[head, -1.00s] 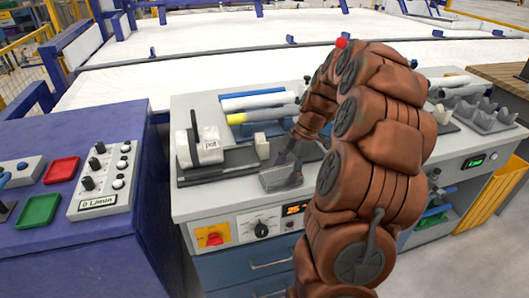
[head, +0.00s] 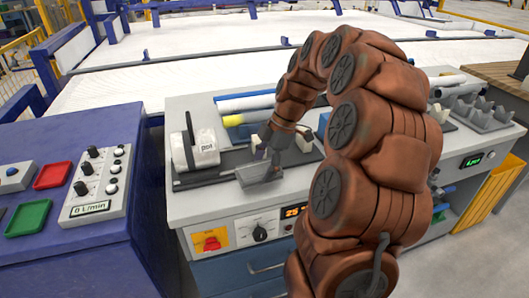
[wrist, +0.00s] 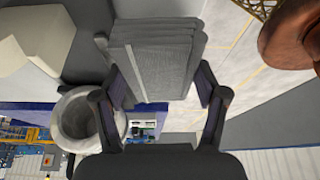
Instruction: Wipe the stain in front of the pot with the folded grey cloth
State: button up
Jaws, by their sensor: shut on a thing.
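The folded grey cloth (head: 260,174) is low over the front of the bench, right of the pot. My gripper (head: 268,154) is shut on it; in the wrist view the cloth (wrist: 155,50) sits between the two fingers (wrist: 160,88). Whether the cloth touches the surface is unclear. I cannot make out the stain.
A small cream block (head: 264,130) stands near the gripper. A grey rack (head: 480,115) is at the far right. A blue control desk (head: 105,240) stands left. My arm hides the bench's middle.

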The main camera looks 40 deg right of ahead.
jog(key=shift+r, duration=2.15)
